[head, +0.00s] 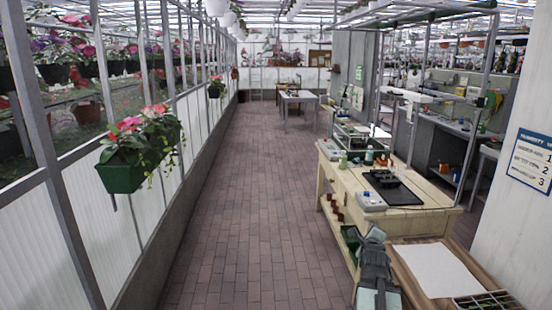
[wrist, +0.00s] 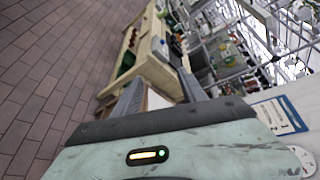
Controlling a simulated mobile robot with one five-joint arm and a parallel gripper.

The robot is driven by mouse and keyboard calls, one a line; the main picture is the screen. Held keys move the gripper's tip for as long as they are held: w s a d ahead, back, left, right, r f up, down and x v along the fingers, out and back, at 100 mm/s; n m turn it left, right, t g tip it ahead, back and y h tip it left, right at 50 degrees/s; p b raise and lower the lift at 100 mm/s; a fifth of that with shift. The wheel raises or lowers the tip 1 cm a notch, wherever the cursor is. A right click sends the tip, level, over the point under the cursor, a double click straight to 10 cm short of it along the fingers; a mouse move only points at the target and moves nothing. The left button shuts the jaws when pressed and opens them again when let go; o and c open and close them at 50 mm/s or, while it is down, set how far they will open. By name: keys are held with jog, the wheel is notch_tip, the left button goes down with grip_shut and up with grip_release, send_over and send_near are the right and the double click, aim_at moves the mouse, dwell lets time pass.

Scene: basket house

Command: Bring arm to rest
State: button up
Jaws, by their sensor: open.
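My gripper (wrist: 160,92) shows in the wrist view with its two grey fingers spread apart. Nothing is visible between them except the scene beyond, with part of the wooden workbench (wrist: 158,70). In the head view my grey arm reaches up from the bottom edge, right of the middle. It overlaps the near left edge of a table there, and I cannot tell whether it touches. The gripper holds nothing that I can see.
The wooden workbench, also in the head view (head: 415,222), carries a black tray (head: 393,192) and small devices. A white sheet (head: 436,270) lies on the nearer table. A green planter (head: 140,170) hangs at left. The brick aisle (head: 245,200) is clear.

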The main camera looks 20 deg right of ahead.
jog(key=w+a+f+n+g+y, duration=0.1)
jog(key=w+a+f+n+y, duration=0.25)
jog(key=a, duration=0.85)
jog(key=w+a+f+n+y, duration=0.25)
jog(key=w+a+n, duration=0.2)
jog(key=a, duration=0.65)
jog(key=w+a+f+n+g+y, duration=0.1)
jog(key=w+a+f+n+y, duration=0.2)
jog(key=a, duration=0.9)
jog(key=s+a+f+n+g, duration=0.2)
jog(key=s+a+f+n, duration=0.1)
jog(key=a+n, duration=0.3)
jog(key=s+a+f+n+g, duration=0.2)
jog(key=s+a+f+n, duration=0.15)
jog(key=a, duration=0.45)
jog(key=s+f+n+g, duration=0.1)
jog(key=s+n+g, duration=0.4)
jog(key=s+n, duration=0.5)
jog(key=shift+s+d+f+g, duration=0.3)
jog(key=shift+d+f, duration=0.1)
jog(key=shift+d, duration=0.05)
